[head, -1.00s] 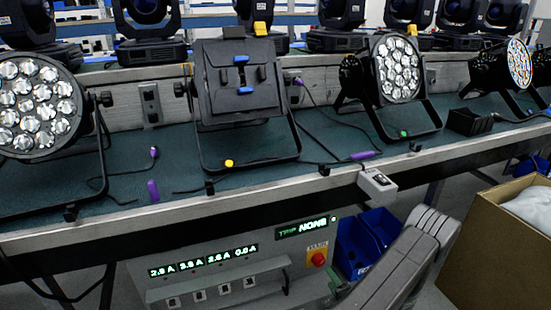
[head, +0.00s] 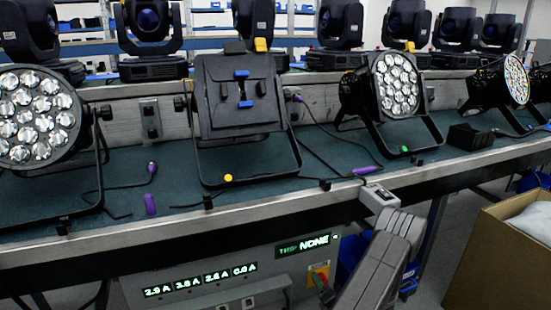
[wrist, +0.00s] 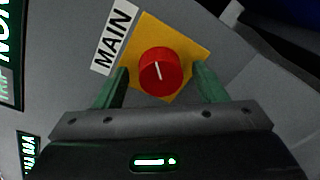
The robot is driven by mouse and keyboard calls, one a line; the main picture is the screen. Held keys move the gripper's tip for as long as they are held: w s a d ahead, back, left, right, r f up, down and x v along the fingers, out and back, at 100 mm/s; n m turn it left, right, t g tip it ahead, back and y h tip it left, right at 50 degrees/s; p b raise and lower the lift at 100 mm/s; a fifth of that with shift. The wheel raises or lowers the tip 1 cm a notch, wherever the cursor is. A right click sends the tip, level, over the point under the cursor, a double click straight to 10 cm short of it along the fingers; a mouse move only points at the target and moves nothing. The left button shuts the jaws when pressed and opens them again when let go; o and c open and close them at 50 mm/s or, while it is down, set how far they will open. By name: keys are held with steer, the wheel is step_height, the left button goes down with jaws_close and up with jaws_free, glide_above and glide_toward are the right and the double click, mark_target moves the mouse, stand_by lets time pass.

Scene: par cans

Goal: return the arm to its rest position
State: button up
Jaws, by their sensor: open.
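My gripper (wrist: 161,74) is open, its two green fingers on either side of the red round knob (wrist: 160,75) marked MAIN in the wrist view. A gap shows between the knob and each finger. The knob has a white line and sits on a yellow plate (wrist: 188,40). How far the fingertips are from the panel I cannot tell. In the head view my arm (head: 385,262) reaches in from the bottom right to the grey panel (head: 235,258) under the bench. A green finger partly hides the knob there.
The bench (head: 255,212) runs above the panel, with par cans (head: 395,85) and cables on it. A cardboard box (head: 500,255) stands at right. Blue bins (head: 350,255) are behind my arm.

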steer(key=n, duration=0.6)
steer(key=shift+f+n+b, duration=0.1)
steer(key=shift+n+b, duration=0.2)
steer(key=shift+b, duration=0.05)
steer(key=n, duration=0.6)
steer(key=shift+t, duration=0.4)
